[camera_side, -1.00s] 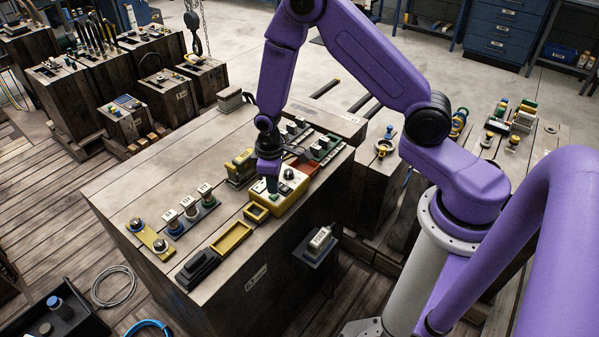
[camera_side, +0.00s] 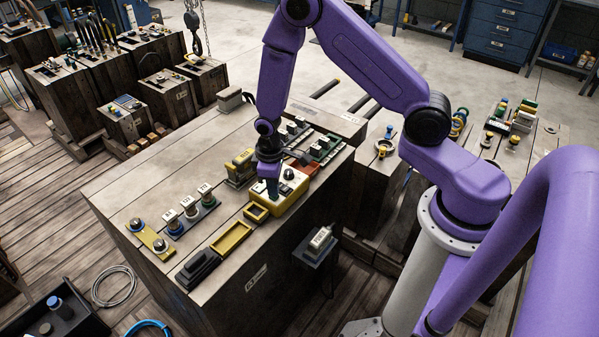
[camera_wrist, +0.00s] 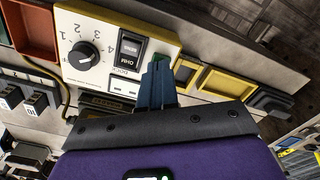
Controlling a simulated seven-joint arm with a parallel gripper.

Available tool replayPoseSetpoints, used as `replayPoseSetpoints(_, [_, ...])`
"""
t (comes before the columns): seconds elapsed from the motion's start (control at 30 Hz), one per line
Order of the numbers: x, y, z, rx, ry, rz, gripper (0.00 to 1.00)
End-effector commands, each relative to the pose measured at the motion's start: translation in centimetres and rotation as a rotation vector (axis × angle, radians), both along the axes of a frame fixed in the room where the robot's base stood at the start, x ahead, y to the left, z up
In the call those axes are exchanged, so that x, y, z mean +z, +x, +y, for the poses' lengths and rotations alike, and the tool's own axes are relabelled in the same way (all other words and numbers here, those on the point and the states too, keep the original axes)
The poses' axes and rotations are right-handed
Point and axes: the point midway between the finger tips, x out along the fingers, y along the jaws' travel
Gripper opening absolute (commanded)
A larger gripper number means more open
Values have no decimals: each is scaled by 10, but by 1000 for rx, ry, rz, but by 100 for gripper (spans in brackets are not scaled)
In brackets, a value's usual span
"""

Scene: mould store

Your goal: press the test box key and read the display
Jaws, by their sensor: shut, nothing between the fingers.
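The test box (camera_side: 291,198) is yellow with a white face and stands near the front edge of the wooden block, below my gripper (camera_side: 272,190). In the wrist view, the box face (camera_wrist: 98,27) has a black dial (camera_wrist: 84,55) marked with numbers. Beside it is a black-framed window (camera_wrist: 130,46) with small lettering like "OHM". A green key (camera_wrist: 158,58) shows just past my fingertips, mostly hidden by them. My gripper (camera_wrist: 157,68) is shut and empty, its tips over the key. I cannot tell whether they touch it.
A small yellow tray (camera_side: 256,212) and a longer yellow tray (camera_side: 231,238) lie left of the box. A red tray (camera_wrist: 31,29) is beside it in the wrist view. Labelled plugs (camera_side: 189,209) stand further left. The block's back left top (camera_side: 170,150) is clear.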

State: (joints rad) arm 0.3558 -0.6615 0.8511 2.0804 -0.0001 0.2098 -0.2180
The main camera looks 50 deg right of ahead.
Motion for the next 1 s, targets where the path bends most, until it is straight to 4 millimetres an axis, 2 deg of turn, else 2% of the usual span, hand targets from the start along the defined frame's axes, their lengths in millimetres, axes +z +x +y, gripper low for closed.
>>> replayPoseSetpoints(0.73, [-8, 0, 0, 0, 0, 0, 0])
replayPoseSetpoints(1.0, [7, 1, 0, 1, 0, -2, 0])
